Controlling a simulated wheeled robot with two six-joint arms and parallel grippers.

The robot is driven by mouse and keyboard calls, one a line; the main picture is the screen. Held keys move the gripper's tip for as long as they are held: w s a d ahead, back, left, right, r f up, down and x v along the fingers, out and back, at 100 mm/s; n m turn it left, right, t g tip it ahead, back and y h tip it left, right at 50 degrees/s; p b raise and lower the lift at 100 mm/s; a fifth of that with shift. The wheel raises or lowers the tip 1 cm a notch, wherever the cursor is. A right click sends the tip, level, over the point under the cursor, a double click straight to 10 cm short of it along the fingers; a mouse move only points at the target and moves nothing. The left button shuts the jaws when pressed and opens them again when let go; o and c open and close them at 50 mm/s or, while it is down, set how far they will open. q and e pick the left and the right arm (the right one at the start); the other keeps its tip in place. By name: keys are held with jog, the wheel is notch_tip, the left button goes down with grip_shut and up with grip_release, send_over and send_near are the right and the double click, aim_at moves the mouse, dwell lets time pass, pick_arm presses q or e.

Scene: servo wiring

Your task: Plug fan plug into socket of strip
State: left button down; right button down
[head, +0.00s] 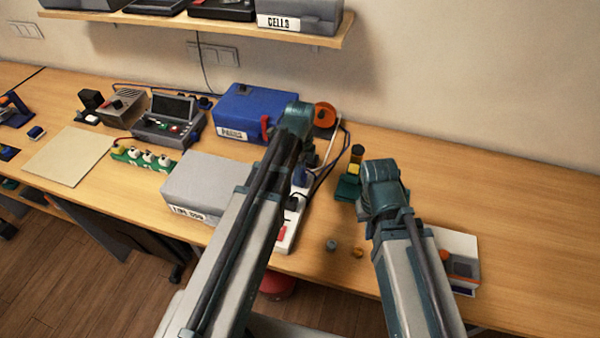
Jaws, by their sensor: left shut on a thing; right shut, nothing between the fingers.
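The white power strip (284,243) runs away from me under my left arm, with a red switch at its near end. A dark plug (292,203) sits on the strip. My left gripper (300,165) is over the strip, shut on what seems to be the fan plug; its fingers and the held plug are mostly hidden by my arm. Whether the plug touches a socket cannot be told. My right gripper (375,218) is to the right of the strip, shut and empty, its tips mostly hidden behind its wrist. I cannot clearly pick out the fan.
A grey box (203,180) and a blue box (240,110) stand left of the strip. Dark cables (328,172) lie right of it, near a green-based item (347,188). Two small round parts (332,245) lie near the front edge.

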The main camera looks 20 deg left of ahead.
pick_arm(q)
jog(key=shift+c, duration=1.7)
grip_release()
pick_arm(e)
jog(key=shift+f, duration=0.1)
pick_arm(q)
jog(key=shift+r, duration=0.1)
notch_tip(320, 180, up, 14)
jog(key=p, duration=1.3)
jog(key=shift+f+p, duration=0.25)
jog(key=shift+p, duration=0.15)
pick_arm(e)
notch_tip(320, 180, up, 14)
jog(key=shift+f, duration=0.1)
pick_arm(q)
jog(key=s+d+f+n+y+b, duration=0.1)
jog(key=s+d+f+n+b, duration=0.9)
jog(key=s+n, duration=0.4)
jog(key=shift+s+d+f+n+b, duration=0.15)
jog(key=shift+d+f+n+b, duration=0.1)
jog(key=shift+f+n+b, duration=0.1)
pick_arm(e)
notch_tip(320, 180, down, 11)
